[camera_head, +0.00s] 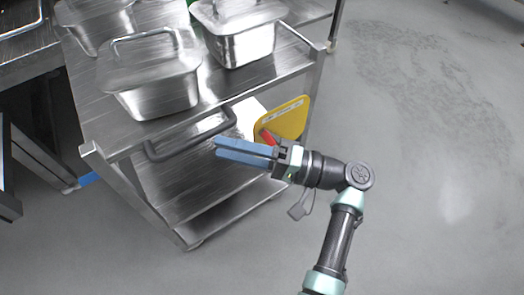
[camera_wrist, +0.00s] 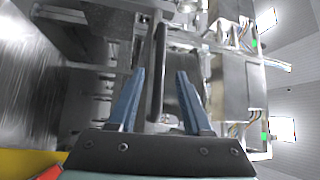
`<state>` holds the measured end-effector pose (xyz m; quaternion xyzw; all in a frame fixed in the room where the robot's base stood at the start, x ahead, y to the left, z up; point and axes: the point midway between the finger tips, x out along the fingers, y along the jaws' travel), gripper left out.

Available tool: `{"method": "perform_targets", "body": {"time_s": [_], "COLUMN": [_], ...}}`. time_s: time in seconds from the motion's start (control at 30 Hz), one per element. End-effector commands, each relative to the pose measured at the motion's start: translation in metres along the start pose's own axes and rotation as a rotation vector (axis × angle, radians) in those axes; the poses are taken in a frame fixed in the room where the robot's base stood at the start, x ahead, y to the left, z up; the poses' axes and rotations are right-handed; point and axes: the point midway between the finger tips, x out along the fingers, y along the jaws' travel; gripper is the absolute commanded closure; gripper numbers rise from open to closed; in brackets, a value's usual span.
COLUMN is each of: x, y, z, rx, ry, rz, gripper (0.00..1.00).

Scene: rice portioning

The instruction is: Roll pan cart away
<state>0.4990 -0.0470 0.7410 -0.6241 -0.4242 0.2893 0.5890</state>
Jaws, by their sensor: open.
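The pan cart (camera_head: 92,150) is a steel trolley with a top deck and lower shelves, at upper left in the head view. Its dark handle (camera_head: 190,146) is a bar across the near side, below the top deck. My gripper (camera_head: 217,148), with blue fingers, is open and empty beside the right part of the handle. In the wrist view the handle (camera_wrist: 158,75) runs lengthwise in the gap between my open fingers (camera_wrist: 161,73). I cannot tell how deep it sits between them, and I see no finger closed on it.
Lidded steel pans (camera_head: 155,85) (camera_head: 240,40) stand on the cart's top. A yellow panel (camera_head: 283,119) with a red part is beside my gripper at the cart's right side. Other steel furniture (camera_head: 25,65) stands close on the left. Open grey floor (camera_head: 430,150) lies to the right.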

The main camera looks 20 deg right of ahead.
Motion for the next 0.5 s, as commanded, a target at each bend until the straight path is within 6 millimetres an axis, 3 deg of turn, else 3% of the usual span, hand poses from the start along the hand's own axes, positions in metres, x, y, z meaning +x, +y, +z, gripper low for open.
{"method": "perform_targets", "body": {"time_s": [0.2,0.5], "x": [-0.042,-0.061], "y": [-0.001,0.000], "z": [-0.001,0.000], "rx": [-0.001,0.000], "ry": [0.003,0.000], "rz": [0.000,-0.001], "gripper": [0.50,0.50]}}
